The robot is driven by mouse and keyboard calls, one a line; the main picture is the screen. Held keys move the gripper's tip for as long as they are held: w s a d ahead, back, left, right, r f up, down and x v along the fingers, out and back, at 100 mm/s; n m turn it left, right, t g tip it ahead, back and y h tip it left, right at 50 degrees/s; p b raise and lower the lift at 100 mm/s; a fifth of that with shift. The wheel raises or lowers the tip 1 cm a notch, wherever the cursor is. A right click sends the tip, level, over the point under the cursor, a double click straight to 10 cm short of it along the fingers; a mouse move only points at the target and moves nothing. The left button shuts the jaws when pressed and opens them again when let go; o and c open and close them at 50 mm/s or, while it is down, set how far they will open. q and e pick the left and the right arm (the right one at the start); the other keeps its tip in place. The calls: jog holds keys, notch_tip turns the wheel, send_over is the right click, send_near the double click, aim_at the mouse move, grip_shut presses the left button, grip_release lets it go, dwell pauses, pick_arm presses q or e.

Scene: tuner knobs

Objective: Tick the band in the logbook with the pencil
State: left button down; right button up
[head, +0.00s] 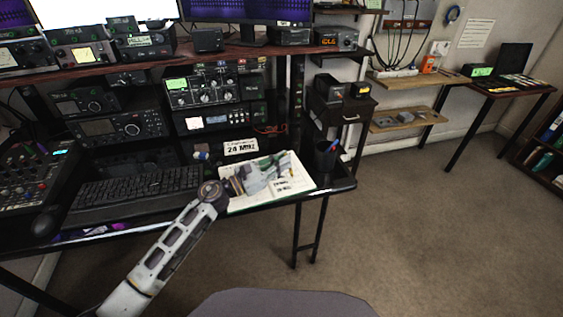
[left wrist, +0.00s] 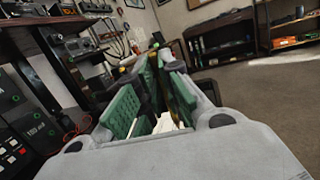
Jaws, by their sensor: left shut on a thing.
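The open logbook (head: 240,203) lies on the lower desk, with printed lines on its right page. My left gripper (head: 284,165) is over the logbook and covers much of its pages. In the left wrist view, the green-padded fingers (left wrist: 155,100) are shut on a slim thing, which looks like the pencil. The pencil's tip is hidden, and I cannot tell whether it touches the page. A white card (head: 241,147) reading 24 MHz stands behind the logbook. My right gripper is not in view.
A dark pen cup (head: 325,157) with coloured pens stands right of the logbook, near the desk edge. A keyboard (head: 135,187) lies to the left. Radio gear (head: 214,88) stands behind. Open floor lies to the right.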

pick_arm(q)
jog(key=shift+f, duration=0.25)
dwell(0.5)
jog(key=shift+s+d+b, duration=0.25)
jog(key=shift+d+b, duration=0.25)
jog(key=shift+b, duration=0.1)
dwell(1.2)
jog(key=shift+w+d+b, duration=0.6)
jog(key=shift+w+b, duration=0.35)
jog(key=shift+b, duration=0.3)
dwell(3.0)
jog(key=shift+r, duration=0.1)
jog(key=shift+r+p, duration=2.4)
jog(key=shift+r, duration=0.55)
